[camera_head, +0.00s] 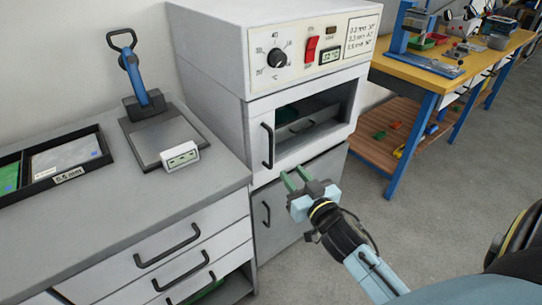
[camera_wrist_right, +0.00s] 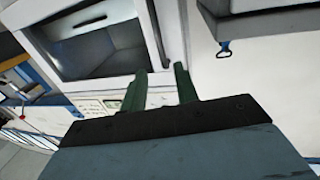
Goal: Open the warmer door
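The warmer (camera_head: 210,50) is a tall grey-white cabinet with a control panel on top. Its door (camera_head: 309,160) has a white frame around a dark window and looks shut. A black bar handle (camera_head: 267,146) is on the door's left side. In the right wrist view the handle (camera_wrist_right: 154,30) shows beyond my fingers, beside the window (camera_wrist_right: 100,45). My right gripper (camera_head: 293,174) is in front of the door's lower edge, right of and below the handle, apart from it. Its green fingers are open and empty, also in the wrist view (camera_wrist_right: 160,80). My left gripper is out of view.
A lower cabinet door with its own handle (camera_head: 266,213) is under the warmer door. A grey counter (camera_head: 90,215) with a blue-handled press (camera_head: 140,85) stands at left. A yellow-topped bench (camera_head: 415,72) is at right. Floor in front is open.

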